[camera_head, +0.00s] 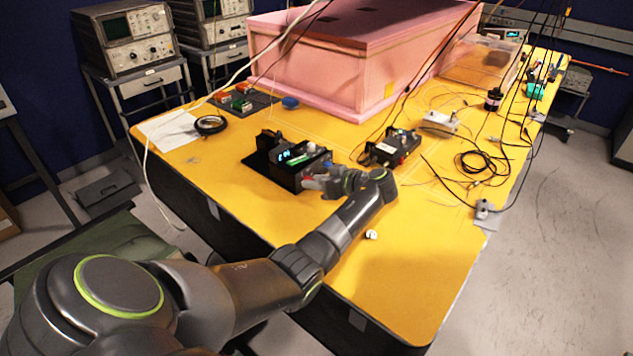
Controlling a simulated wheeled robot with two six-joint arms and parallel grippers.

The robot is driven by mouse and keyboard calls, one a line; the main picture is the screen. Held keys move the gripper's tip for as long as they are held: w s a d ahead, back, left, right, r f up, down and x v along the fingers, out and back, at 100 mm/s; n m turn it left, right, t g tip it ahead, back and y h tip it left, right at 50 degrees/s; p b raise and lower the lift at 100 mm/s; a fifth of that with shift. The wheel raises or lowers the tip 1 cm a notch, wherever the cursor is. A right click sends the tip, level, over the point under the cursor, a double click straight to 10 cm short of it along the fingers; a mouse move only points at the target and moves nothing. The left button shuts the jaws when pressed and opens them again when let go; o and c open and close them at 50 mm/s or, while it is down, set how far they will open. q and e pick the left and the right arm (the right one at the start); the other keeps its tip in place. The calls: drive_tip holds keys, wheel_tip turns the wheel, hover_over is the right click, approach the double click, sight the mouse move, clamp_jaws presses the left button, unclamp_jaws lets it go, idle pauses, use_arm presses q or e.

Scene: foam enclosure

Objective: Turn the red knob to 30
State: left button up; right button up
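A small black box (283,172) with a lit blue display (287,154) and a green part on top stands on the yellow table. The digits are too small to read surely. My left gripper (314,183) is at the box's front right side, its fingertips touching or very close to it. A small reddish spot shows by the fingertips; I cannot tell whether it is the red knob, and the gripper covers much of that side. Whether the fingers are open or shut does not show. My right gripper is not in view.
A second black box (392,148) with knobs and cables stands right of my gripper on the yellow table (420,260). A large pink foam enclosure (340,65) stands behind. Loose black cables (485,163) lie at right. The table's front right is mostly clear.

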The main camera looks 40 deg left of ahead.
use_arm(q)
drive_tip(key=shift+o, duration=1.1)
drive_tip(key=shift+d, duration=0.1)
drive_tip(key=b+v, duration=0.4)
drive_tip(key=v, duration=1.3)
drive_tip(key=shift+b, duration=0.3)
drive_tip(key=shift+r, duration=0.1)
